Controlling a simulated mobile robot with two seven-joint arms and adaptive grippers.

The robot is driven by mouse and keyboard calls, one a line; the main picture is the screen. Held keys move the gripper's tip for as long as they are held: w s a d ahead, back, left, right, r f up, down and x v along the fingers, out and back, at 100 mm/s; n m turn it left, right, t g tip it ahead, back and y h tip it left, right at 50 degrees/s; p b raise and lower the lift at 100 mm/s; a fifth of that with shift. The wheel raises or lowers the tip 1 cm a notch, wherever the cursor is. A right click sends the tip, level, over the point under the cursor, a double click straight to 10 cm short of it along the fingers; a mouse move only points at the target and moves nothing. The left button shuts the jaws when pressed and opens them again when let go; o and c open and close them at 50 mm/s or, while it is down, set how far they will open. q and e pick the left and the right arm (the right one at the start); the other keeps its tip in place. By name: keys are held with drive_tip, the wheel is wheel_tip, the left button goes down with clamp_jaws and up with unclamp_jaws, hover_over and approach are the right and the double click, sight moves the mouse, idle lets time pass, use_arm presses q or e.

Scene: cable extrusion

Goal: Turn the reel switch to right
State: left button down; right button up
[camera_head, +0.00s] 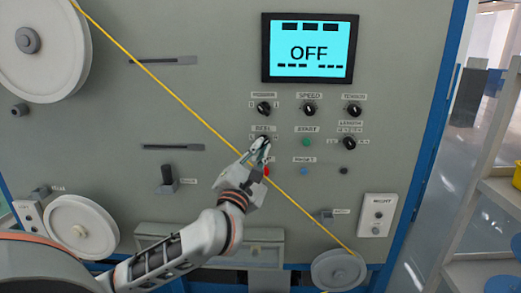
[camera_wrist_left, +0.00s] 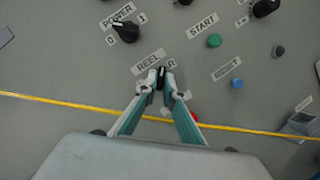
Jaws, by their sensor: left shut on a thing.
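The black reel switch (camera_wrist_left: 161,76) sits on the grey panel just below its REEL label, which shows in the wrist view (camera_wrist_left: 147,61) and the head view (camera_head: 263,129). My left gripper (camera_head: 263,145) reaches up to it from below. In the wrist view my left gripper (camera_wrist_left: 160,83) has both fingertips closed on the knob from either side. The fingers hide most of the knob, so its pointer direction cannot be told. My right gripper is in neither view.
Above the reel switch is the black POWER knob (camera_head: 263,108). The green START button (camera_head: 306,142) and blue button (camera_head: 304,172) lie to the right, a red button (camera_head: 267,170) just below. A yellow cable (camera_head: 180,92) runs diagonally past my gripper. The screen (camera_head: 310,48) reads OFF.

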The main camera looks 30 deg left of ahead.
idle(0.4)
use_arm(q)
drive_tip(key=c, duration=2.2)
unclamp_jaws()
drive_tip(key=shift+o, duration=0.2)
drive_tip(key=v, duration=0.7)
drive_tip(key=shift+s, duration=0.25)
